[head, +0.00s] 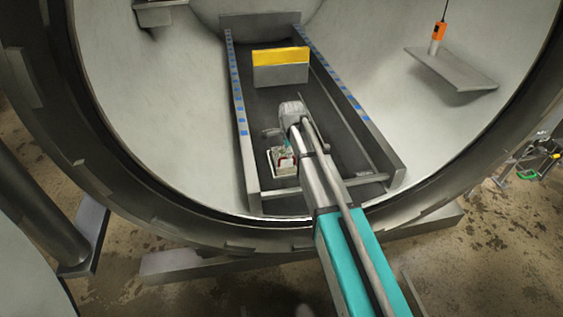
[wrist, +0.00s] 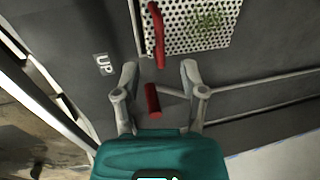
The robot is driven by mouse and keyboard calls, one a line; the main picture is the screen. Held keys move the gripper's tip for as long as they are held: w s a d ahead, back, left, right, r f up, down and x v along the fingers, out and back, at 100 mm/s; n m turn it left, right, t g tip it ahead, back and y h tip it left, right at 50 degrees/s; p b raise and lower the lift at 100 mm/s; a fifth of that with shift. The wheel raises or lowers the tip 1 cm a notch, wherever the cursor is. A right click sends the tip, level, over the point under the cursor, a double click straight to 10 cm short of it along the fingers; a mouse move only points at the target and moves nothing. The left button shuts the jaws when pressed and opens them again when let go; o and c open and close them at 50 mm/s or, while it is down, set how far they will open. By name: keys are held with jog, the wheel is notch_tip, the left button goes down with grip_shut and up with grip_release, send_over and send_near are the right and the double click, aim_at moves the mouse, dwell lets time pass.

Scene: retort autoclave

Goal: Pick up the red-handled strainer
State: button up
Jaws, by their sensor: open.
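The strainer shows in the wrist view as a pale perforated plate (wrist: 185,42) with a green patch. A curved red handle (wrist: 157,35) stands at its left edge. A short red cylinder (wrist: 152,100) lies between my fingers; I cannot tell whether it joins the handle. My gripper (wrist: 159,67) is open, its fingertips at either side of the handle's near end and apart from it. In the head view the strainer (head: 285,172) is a small pale square with red on it, low in the tray, partly hidden by my gripper.
The strainer is in a long dark tray (head: 243,150) with raised side walls inside the round vessel. A yellow-topped grey block (head: 281,75) stands further back. A crossbar (head: 362,180) spans the near end. A shelf (head: 450,69) with an orange device (head: 438,33) is at right.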

aim_at(283, 165)
jog(key=shift+w+f+b, duration=0.25)
jog(key=shift+f+b, duration=0.95)
jog(key=shift+f, duration=0.05)
jog(key=shift+w+f+b, duration=0.2)
jog(key=shift+f+b, duration=0.95)
jog(key=shift+f, duration=0.1)
grip_shut()
